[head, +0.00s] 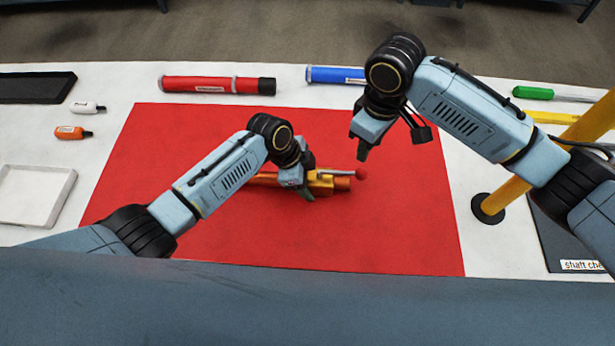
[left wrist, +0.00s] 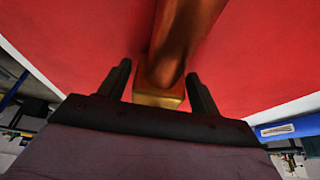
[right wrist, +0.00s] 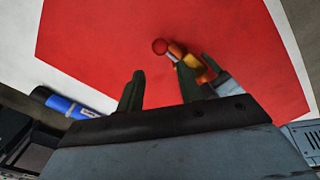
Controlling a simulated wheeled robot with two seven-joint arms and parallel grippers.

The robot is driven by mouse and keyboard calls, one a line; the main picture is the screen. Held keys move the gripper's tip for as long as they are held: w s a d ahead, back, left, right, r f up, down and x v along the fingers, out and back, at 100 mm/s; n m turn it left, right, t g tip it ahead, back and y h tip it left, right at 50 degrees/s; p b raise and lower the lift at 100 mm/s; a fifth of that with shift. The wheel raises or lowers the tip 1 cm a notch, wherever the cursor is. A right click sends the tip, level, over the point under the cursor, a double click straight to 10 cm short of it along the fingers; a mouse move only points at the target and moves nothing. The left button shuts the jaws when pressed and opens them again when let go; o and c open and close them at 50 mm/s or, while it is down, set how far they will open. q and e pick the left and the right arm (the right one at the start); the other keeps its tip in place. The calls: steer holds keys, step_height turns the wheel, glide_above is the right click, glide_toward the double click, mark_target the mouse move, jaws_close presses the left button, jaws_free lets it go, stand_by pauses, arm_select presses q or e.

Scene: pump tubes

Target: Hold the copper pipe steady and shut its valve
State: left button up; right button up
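The copper pipe (head: 264,178) lies across the red mat. Its brass valve body (head: 321,184) carries a grey lever with a red ball (head: 361,174) at the right end. My left gripper (head: 306,180) is down at the pipe. In the left wrist view its open fingers (left wrist: 160,90) stand on either side of the copper pipe (left wrist: 182,35), with gaps showing beside it. My right gripper (head: 364,148) is open and empty above the mat, beyond the red ball. In the right wrist view, the ball (right wrist: 160,46) shows past the open fingers (right wrist: 162,88).
The red mat (head: 400,235) is otherwise clear. A red tube (head: 215,85) and a blue tube (head: 335,75) lie behind it. A yellow post (head: 520,180) stands at the right. A white tray (head: 35,195), a black tray and two small bottles are at the left.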

arm_select(q)
steer(key=c, duration=1.2)
arm_select(e)
steer(key=shift+w, duration=0.25)
steer(key=c, duration=0.5)
steer(key=w+m, duration=0.2)
steer(key=w+a+m+g, duration=0.1)
steer(key=w+m, duration=0.1)
steer(key=w, duration=0.1)
steer(key=w+r+m, duration=0.1)
steer(key=w, duration=0.1)
steer(key=shift+w+a+m+g, duration=0.2)
steer(key=shift+m+g, duration=0.2)
jaws_close()
steer(key=shift+w+a+r+m+g, duration=0.2)
steer(key=shift+w+m, duration=0.2)
steer(key=shift+m, duration=0.25)
steer(key=shift+w+a+r+m+g, duration=0.1)
steer(key=shift+w+m+g, duration=0.1)
steer(key=shift+w+m, duration=0.35)
steer(key=shift+s, duration=0.15)
